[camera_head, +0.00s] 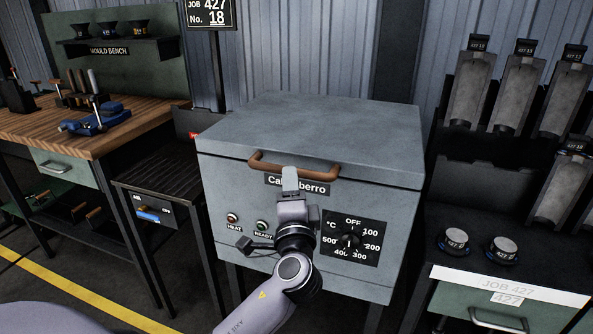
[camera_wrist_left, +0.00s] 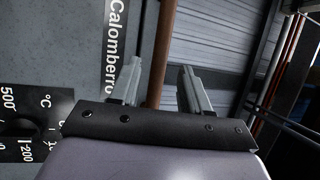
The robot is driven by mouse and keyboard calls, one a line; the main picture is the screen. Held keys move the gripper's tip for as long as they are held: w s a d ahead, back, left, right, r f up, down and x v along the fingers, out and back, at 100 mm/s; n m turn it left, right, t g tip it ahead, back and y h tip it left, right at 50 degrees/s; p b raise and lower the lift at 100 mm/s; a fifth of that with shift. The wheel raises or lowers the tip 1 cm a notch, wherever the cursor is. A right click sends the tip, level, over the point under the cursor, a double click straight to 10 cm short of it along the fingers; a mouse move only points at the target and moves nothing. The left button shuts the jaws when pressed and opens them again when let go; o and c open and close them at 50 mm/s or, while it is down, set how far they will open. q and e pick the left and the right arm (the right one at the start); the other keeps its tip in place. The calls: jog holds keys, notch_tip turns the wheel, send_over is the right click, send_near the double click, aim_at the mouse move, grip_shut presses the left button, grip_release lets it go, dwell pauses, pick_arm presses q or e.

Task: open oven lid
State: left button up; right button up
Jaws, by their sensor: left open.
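The oven (camera_head: 230,200) is a grey box labelled "Calomberro", with its lid (camera_head: 330,120) down on the body. A brown bar handle (camera_head: 325,173) runs along the lid's front edge. My left gripper (camera_head: 290,178) is at the oven front, at the middle of the handle, and its fingers partly cover the name label. In the left wrist view the open fingers (camera_wrist_left: 161,78) stand on either side of the brown handle (camera_wrist_left: 165,45), with gaps visible. I cannot tell how deep the bar sits between them. My right gripper is in neither view.
A temperature dial (camera_head: 350,240) and two indicator lamps are on the oven front, below the handle. A wooden bench (camera_head: 100,130) and a dark side table (camera_head: 165,175) stand left. A rack of moulds (camera_head: 515,90) and a shelf with two round weights stand right.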

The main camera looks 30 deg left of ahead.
pick_arm(q)
jog(key=x, duration=0.5)
jog(key=shift+w+p, duration=0.1)
jog(key=shift+p, duration=0.25)
grip_shut()
